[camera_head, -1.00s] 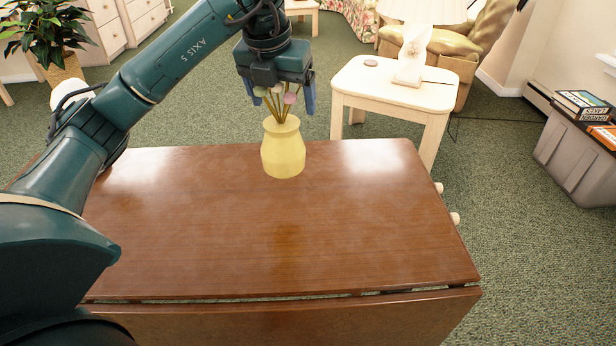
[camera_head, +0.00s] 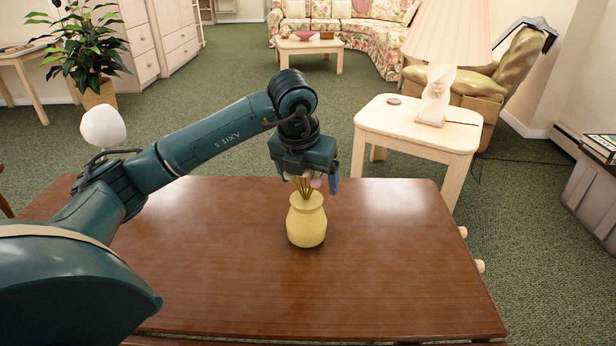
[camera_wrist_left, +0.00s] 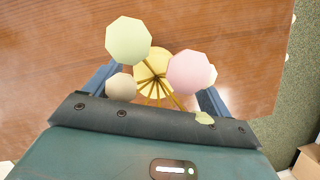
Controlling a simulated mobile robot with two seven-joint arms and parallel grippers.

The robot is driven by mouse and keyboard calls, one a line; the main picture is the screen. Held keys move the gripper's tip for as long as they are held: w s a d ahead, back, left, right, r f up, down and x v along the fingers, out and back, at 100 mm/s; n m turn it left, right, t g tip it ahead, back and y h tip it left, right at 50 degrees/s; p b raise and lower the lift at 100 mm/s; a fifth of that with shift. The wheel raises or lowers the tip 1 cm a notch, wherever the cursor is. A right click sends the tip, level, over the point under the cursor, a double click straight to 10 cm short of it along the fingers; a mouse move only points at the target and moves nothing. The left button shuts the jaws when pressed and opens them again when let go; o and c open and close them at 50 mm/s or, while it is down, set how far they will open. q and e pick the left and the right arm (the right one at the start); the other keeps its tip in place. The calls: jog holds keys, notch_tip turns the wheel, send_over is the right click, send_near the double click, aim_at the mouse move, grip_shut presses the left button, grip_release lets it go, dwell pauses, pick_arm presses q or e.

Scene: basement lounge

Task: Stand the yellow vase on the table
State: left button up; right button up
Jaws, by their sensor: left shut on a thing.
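The yellow vase (camera_head: 306,222) is upright over the far middle part of the brown wooden table (camera_head: 230,285). I cannot tell whether its base touches the tabletop. Several flowers with pale green, pink and beige heads stand in it. My left gripper (camera_head: 307,180) points down from above, shut on the vase's upper part, with its blue fingers on either side of the flowers. In the left wrist view the flower heads (camera_wrist_left: 190,72) hide most of the vase, and the exact contact is hidden. My right gripper is out of view.
The tabletop around the vase is clear. A cream side table (camera_head: 410,118) with a lamp (camera_head: 440,75) stands behind to the right. A potted plant (camera_head: 85,50) is at the back left, and a grey bin (camera_head: 590,200) is at the right.

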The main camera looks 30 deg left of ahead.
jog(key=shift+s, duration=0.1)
pick_arm(q)
jog(key=o, duration=1.2)
jog(key=shift+f, duration=0.15)
jog(key=o, duration=0.4)
jog(key=shift+c, duration=0.2)
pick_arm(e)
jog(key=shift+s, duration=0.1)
pick_arm(q)
jog(key=shift+r, duration=0.35)
jog(key=p+v, duration=0.1)
jog(key=v, duration=0.9)
jog(key=shift+r, duration=0.3)
jog(key=shift+s+r, duration=0.3)
jog(key=shift+r, duration=0.3)
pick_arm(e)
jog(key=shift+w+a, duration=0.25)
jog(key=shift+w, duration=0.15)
